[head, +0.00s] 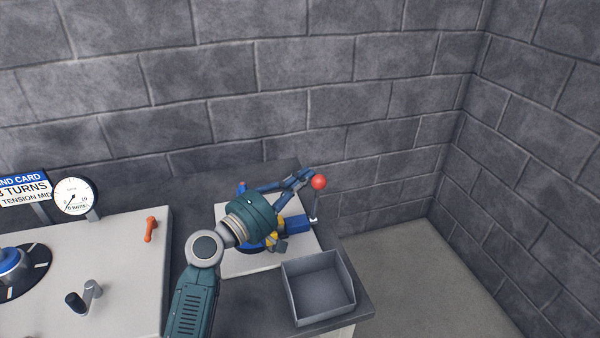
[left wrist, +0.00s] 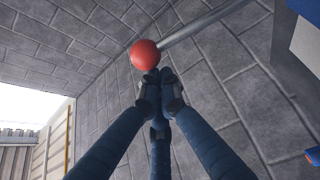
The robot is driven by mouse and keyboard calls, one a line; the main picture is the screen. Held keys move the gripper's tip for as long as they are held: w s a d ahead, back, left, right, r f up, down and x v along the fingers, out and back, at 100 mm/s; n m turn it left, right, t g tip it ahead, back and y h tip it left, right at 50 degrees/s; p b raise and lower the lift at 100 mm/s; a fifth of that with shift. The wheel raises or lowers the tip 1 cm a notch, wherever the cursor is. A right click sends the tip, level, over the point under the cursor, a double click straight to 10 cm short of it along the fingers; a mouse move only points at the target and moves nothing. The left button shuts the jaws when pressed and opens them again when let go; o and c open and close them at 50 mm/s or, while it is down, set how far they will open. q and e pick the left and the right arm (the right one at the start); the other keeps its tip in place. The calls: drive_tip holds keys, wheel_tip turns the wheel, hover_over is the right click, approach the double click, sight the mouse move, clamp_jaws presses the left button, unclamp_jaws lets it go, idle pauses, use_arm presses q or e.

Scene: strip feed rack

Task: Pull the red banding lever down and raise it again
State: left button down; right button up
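The red ball knob (head: 318,182) of the banding lever stands up at the right of a blue and white device. Its thin metal rod (head: 314,208) runs nearly upright below the knob. My left gripper (head: 308,175) reaches to the knob from the left, its blue fingers drawn together. In the left wrist view the fingertips (left wrist: 157,76) are close together at the lower edge of the red knob (left wrist: 146,54), which shows whole beyond them. I cannot tell whether they touch it. The silver rod (left wrist: 200,28) leads off to the upper right. My right gripper is not in view.
A grey open bin (head: 318,310) stands at the front right of the dark bench. At left, a white panel (head: 120,270) carries an orange handle (head: 151,229), a dial gauge (head: 75,197) and a crank (head: 85,297). Block walls close the back and right.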

use_arm(q)
drive_tip(key=s+d+f+b, duration=0.1)
drive_tip(key=s+d+f, duration=0.1)
drive_tip(key=s, duration=0.6)
drive_tip(key=shift+s+d+f+b, duration=0.25)
drive_tip(key=shift+d+f+b, duration=0.15)
drive_tip(key=shift+f, duration=0.5)
